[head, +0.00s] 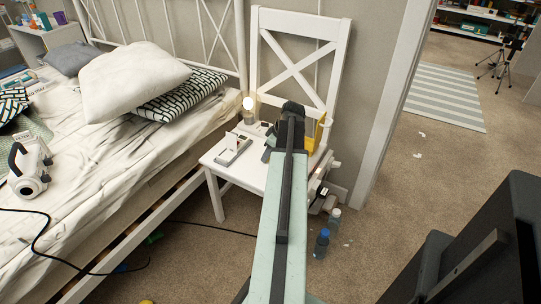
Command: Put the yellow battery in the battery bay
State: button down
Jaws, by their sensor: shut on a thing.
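A yellow block (320,132), which I take to be the yellow battery, shows just right of my gripper (286,125), over the back of the white chair seat. My gripper is at the far end of my pale green arm. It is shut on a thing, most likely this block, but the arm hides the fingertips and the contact. A grey, slotted device (233,151) with a white upright piece lies on the left of the chair seat. I cannot tell whether it is the battery bay.
The white chair (217,172) stands against the wall beside the bed (110,160). A small lit lamp (248,106) is on it. A dark cable (90,268) crosses the lower left. Carpet at right is mostly free.

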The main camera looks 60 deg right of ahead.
jog(key=shift+a+f+b, duration=0.1)
jog(key=shift+f+b, duration=0.15)
jog(key=shift+b, duration=0.05)
jog(key=c, duration=0.7)
grip_release()
jog(key=shift+r, duration=0.1)
jog(key=shift+c, duration=0.2)
jog(key=shift+r, duration=0.1)
jog(key=p+v, duration=1.1)
jog(key=v, duration=0.1)
jog(key=shift+p, duration=0.35)
jog(key=shift+r, duration=0.1)
